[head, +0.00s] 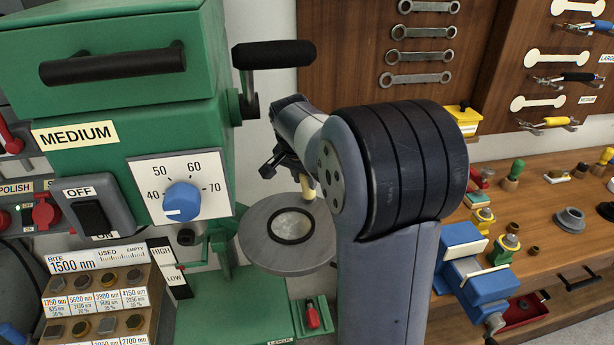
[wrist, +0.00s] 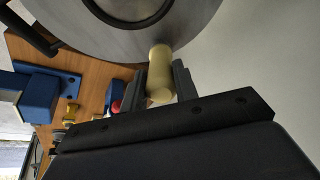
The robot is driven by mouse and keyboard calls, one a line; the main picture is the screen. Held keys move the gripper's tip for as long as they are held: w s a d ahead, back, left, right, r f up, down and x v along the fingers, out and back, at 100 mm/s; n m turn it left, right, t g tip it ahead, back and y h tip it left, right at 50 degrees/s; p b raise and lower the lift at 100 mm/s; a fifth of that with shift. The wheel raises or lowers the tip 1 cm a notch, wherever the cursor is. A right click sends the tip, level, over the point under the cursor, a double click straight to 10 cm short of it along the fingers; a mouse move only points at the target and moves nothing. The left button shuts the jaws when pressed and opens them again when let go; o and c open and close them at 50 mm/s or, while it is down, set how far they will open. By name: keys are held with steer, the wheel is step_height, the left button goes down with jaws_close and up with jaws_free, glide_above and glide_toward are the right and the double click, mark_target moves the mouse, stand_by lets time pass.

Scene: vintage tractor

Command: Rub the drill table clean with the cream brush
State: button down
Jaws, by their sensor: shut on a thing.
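The drill table (head: 262,252) is a round grey disc beside the green drill column. A dark ring surrounds a paler, dull patch (head: 293,224) near its middle. My gripper (head: 302,178) is above the right, far part of the disc, shut on the cream brush (head: 308,188), a short pale cylinder. In the wrist view the brush (wrist: 160,72) sits between the two fingers, its end overlapping the edge of the drill table (wrist: 190,22). I cannot tell whether it touches the surface. My arm hides the area right of the disc.
The green drill press (head: 130,90) stands left, with a black-handled lever (head: 272,54) above the disc. A red switch (head: 312,315) is on the base below. The wooden workbench (head: 545,225) at right carries a blue vise (head: 478,275) and several small tools.

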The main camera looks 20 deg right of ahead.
steer(key=shift+r, duration=0.15)
steer(key=shift+r+p, duration=0.55)
steer(key=shift+r, duration=0.05)
steer(key=shift+r, duration=0.1)
steer(key=shift+r+p, duration=2)
steer(key=shift+r, duration=0.45)
steer(key=shift+s+f, duration=0.1)
steer(key=shift+s, duration=0.05)
